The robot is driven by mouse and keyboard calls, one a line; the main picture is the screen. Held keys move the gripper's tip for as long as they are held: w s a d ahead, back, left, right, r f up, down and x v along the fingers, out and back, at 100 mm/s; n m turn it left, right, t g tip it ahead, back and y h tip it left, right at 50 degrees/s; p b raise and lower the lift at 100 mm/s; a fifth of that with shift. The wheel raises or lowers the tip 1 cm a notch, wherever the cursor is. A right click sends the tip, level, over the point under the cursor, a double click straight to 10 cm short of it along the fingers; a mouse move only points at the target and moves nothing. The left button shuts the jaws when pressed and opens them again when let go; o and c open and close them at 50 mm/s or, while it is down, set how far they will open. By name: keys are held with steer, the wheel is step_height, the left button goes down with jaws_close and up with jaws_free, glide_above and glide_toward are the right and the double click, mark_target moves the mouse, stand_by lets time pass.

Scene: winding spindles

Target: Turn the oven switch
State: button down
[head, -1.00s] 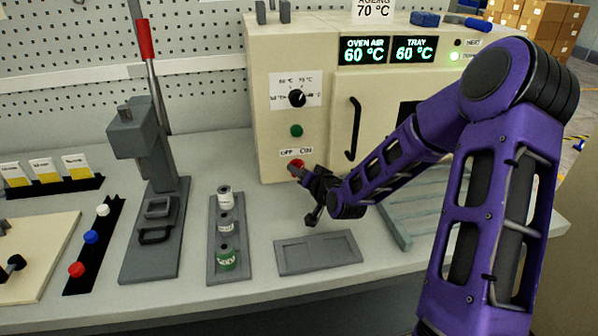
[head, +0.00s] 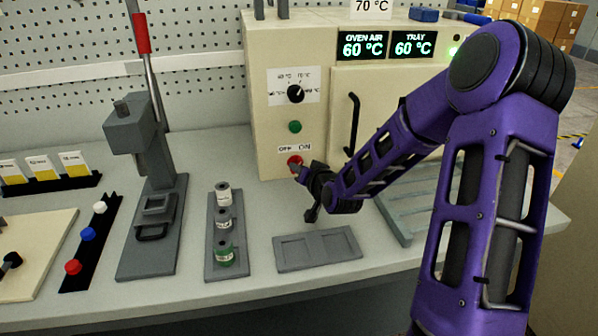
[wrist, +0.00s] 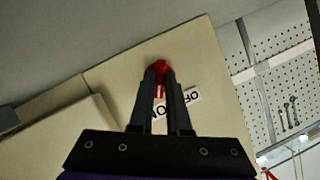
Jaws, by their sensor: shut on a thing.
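The oven switch is a red knob (head: 294,161) low on the cream oven front, just under an OFF/ON label (head: 295,148). In the wrist view the red switch (wrist: 160,68) sits between my fingertips, and part of the label (wrist: 178,105) shows beside them. My gripper (head: 300,170) is shut on the switch, reaching it from the right; the fingers also show in the wrist view (wrist: 160,80). The fingers hide much of the switch, so I cannot tell its exact angle.
The oven (head: 262,110) carries a black dial (head: 296,94), a green button (head: 295,127) and a black door handle (head: 352,125). A grey tray (head: 318,249), a vial rack (head: 213,268) and a lever press (head: 150,215) stand on the bench.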

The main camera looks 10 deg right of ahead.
steer(key=n+b, duration=0.1)
steer(key=n+h+b, duration=0.1)
steer(key=b, duration=0.1)
steer(key=shift+a+f+h, duration=0.1)
steer(key=shift+a+h, duration=0.1)
steer(key=shift+h, duration=0.1)
steer(key=shift+n+h+b, duration=0.65)
steer(key=shift+n+h, duration=0.05)
steer(key=shift+n, duration=0.3)
steer(key=shift+a+r+n+h, duration=0.2)
steer(key=shift+n+h, duration=0.4)
steer(key=shift+n, duration=0.3)
steer(key=n+h, duration=0.2)
steer(key=shift+d+n, duration=0.1)
steer(key=shift+n, duration=0.3)
steer(key=c, duration=0.9)
jaws_free()
steer(key=shift+f, duration=0.1)
steer(key=shift+s, duration=0.1)
